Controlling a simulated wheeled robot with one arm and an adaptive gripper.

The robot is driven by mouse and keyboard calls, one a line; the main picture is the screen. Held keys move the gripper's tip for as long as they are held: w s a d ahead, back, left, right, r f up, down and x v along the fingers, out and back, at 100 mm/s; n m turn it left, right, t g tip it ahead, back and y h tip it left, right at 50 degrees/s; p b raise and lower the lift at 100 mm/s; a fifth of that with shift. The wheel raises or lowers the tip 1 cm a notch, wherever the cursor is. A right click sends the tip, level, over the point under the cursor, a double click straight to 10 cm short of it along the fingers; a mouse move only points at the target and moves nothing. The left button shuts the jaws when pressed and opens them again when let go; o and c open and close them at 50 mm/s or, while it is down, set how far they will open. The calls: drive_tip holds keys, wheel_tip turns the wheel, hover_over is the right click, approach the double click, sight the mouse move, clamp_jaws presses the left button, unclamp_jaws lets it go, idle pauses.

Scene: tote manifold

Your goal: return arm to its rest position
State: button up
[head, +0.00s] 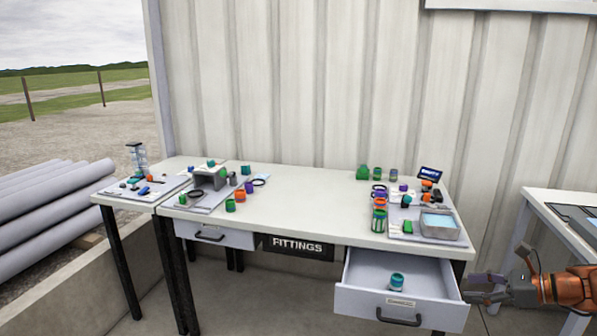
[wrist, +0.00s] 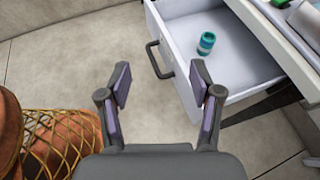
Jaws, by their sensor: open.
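My gripper (head: 487,289) is at the lower right of the head view, beside the right end of the open drawer (head: 365,302). In the wrist view my gripper (wrist: 160,82) has its two fingers spread apart with nothing between them. The open drawer also shows in the wrist view (wrist: 245,75), beyond the fingers. A teal fitting (head: 397,281) stands in the drawer, and it shows in the wrist view (wrist: 206,43) too. My gripper appears apart from the drawer and the fitting.
The long table (head: 300,212) carries several coloured fittings at both ends, with its middle clear. The left drawer (head: 215,234) is shut. A second table (head: 550,208) stands at the right, near my arm.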

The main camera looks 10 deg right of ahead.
drive_tip(key=s+a+f+n+g+b, duration=0.2)
drive_tip(key=a+n+g, duration=0.15)
drive_tip(key=a, duration=0.55)
drive_tip(key=s+a+f+n+g+h+b, duration=0.1)
drive_tip(key=s+a+n+g, duration=0.15)
drive_tip(key=a+n, duration=0.45)
drive_tip(key=s+a+f+n+g+b, duration=0.2)
drive_tip(key=s+a+g, duration=0.1)
drive_tip(key=a, duration=0.8)
drive_tip(key=s+a+f+n+g+h+b, duration=0.15)
drive_tip(key=s+f+n+h, duration=0.25)
drive_tip(key=s+n, duration=0.45)
drive_tip(key=s+a+f+n+g+h+b, duration=0.1)
drive_tip(key=s+a+f+n+h+b, duration=0.25)
drive_tip(key=s, duration=0.75)
wheel_tip(320, 180, up, 24)
drive_tip(key=s+d+n+h+p, duration=0.1)
drive_tip(key=s+n+p, duration=0.1)
drive_tip(key=p, duration=2.2)
drive_tip(key=shift+d+t, duration=0.25)
drive_tip(key=shift+t, duration=0.1)
drive_tip(key=shift+f, duration=0.15)
drive_tip(key=shift+c, duration=0.2)
